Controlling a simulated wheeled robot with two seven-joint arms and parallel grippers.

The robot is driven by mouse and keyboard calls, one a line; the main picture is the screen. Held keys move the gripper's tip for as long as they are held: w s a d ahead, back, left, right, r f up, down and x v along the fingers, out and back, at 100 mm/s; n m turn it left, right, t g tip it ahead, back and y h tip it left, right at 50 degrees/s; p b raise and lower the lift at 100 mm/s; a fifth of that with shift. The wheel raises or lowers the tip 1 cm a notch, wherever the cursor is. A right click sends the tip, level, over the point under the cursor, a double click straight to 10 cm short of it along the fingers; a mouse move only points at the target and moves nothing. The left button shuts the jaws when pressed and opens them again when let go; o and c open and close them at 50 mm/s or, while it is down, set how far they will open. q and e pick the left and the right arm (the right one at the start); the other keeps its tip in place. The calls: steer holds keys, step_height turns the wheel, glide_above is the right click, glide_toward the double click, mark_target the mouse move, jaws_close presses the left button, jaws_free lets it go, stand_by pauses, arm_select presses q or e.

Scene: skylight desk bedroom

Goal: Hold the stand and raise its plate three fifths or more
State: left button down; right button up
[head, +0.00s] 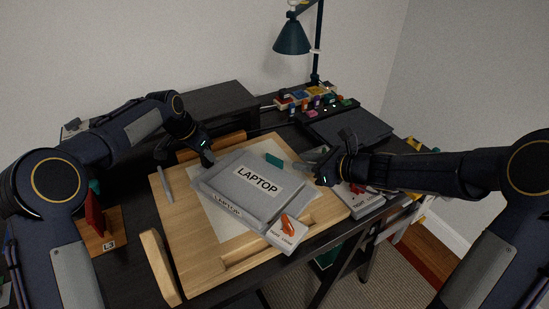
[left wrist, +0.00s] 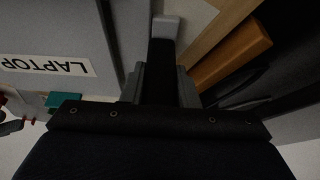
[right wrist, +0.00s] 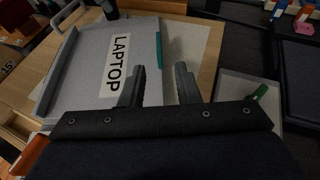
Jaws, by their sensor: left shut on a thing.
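The grey stand sits on a wooden drawing board, its plate (head: 238,187) labelled LAPTOP lying low, nearly flat. A teal tab (head: 273,160) is on the plate's far right edge; it also shows in the right wrist view (right wrist: 158,52). An orange lever (head: 288,222) sits on a white TIGHT/LOOSE block at the stand's near right corner. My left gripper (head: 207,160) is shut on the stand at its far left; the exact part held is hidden. My right gripper (head: 318,172) is open and empty just right of the teal tab, its fingers (right wrist: 160,82) apart.
The wooden board (head: 180,255) fills the desk front. A dark flat slab (head: 350,130), small coloured items (head: 315,103) and a lamp (head: 292,38) stand behind. A red item (head: 94,212) stands left.

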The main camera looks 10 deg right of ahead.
mark_target(276, 158)
steer(key=x, duration=1.1)
steer(key=shift+w+a, duration=0.1)
steer(key=shift+a, duration=0.1)
jaws_close()
steer(key=shift+r, duration=0.1)
